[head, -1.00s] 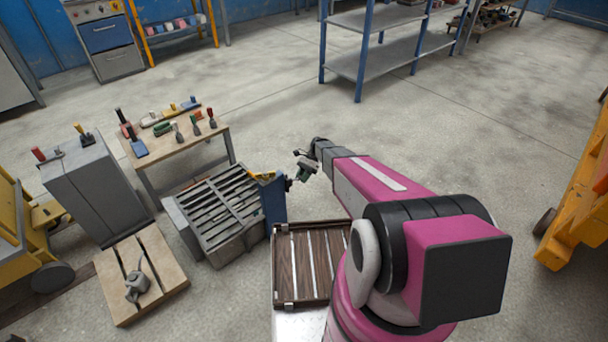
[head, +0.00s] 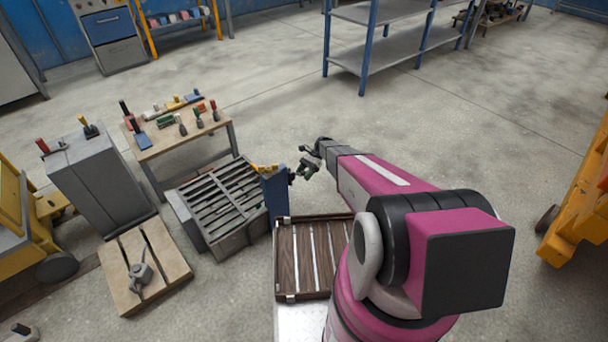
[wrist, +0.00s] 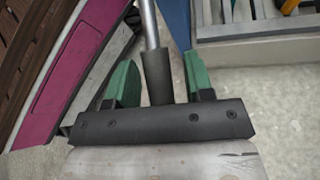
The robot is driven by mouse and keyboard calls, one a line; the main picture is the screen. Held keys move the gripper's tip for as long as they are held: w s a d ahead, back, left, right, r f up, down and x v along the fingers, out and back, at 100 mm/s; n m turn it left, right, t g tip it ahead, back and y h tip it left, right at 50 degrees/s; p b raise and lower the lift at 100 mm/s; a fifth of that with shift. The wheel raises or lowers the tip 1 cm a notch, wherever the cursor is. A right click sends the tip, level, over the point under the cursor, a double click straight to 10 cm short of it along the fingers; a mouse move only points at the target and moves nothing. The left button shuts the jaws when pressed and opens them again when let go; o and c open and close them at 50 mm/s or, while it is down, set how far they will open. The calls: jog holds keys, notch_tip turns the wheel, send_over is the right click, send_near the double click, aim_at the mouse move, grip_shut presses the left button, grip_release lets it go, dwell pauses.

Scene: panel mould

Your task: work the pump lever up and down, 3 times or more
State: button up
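The pump lever shows in the wrist view as a metal rod with a dark grip (wrist: 157,78). The grip lies between the two green fingers of my gripper (wrist: 160,82). A gap shows at the right finger, and the left finger is very close to the grip, so my gripper looks open around it. In the head view my gripper (head: 309,164) is just right of a blue post (head: 276,196), which seems to be the pump body. The lever is too small to make out there.
A slatted grey crate (head: 222,205) stands left of the post, and a slatted brown tray (head: 287,258) in front. A tool bench (head: 165,147), grey cabinet (head: 98,185) and pallet (head: 172,262) are further left. The floor behind and right of my gripper is clear.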

jog(key=shift+w, duration=0.1)
jog(key=v, duration=1)
jog(key=shift+w+d+r, duration=0.15)
jog(key=shift+w+d, duration=0.05)
jog(key=shift+d, duration=0.05)
dwell(0.4)
jog(key=s+d+r+n+t+h, duration=0.2)
jog(key=s+r+n+t+h, duration=0.2)
jog(key=s+r, duration=0.7)
jog(key=s+d+r+n+t+h, duration=0.3)
jog(key=s+r, duration=0.9)
jog(key=s, duration=0.4)
jog(key=n+t+h, duration=0.1)
jog(key=n+t, duration=0.1)
jog(key=n, duration=0.1)
jog(key=shift+n, duration=0.4)
jog(key=shift+d, duration=0.1)
